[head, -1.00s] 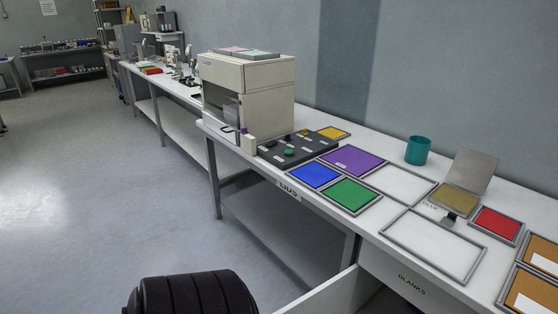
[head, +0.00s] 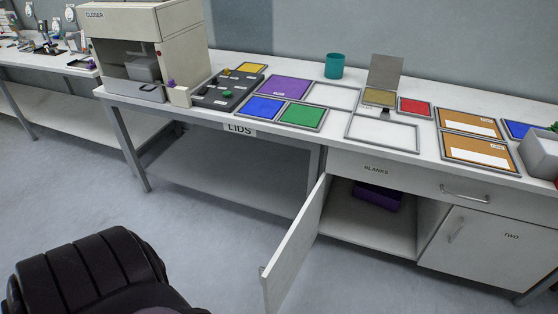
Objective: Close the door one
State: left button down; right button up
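An open white cabinet door (head: 296,250) stands swung outward under the table, left of the open compartment (head: 368,220). I take it to be door one, but no label on it is readable from here. A purple bin (head: 377,196) sits inside the compartment. The closed door marked TWO (head: 490,245) is to the right. Neither of my grippers is in view; only a dark, ribbed part, likely of my own arm, shows at the lower left, well apart from the door.
A BLANKS drawer (head: 400,172) is shut above the compartment. The table top (head: 345,152) holds coloured panels, a teal cup (head: 334,66) and a grey box (head: 540,154). The CLOSER machine (head: 145,45) stands at left. The floor (head: 215,240) left of the door is clear.

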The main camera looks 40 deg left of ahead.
aim_at(277, 279)
jog(key=j+z, duration=0.1)
jog(key=j, duration=0.65)
jog(key=k+j, duration=0.1)
jog(key=j, duration=0.7)
jog(key=j+z, duration=0.15)
jog(key=j, duration=0.6)
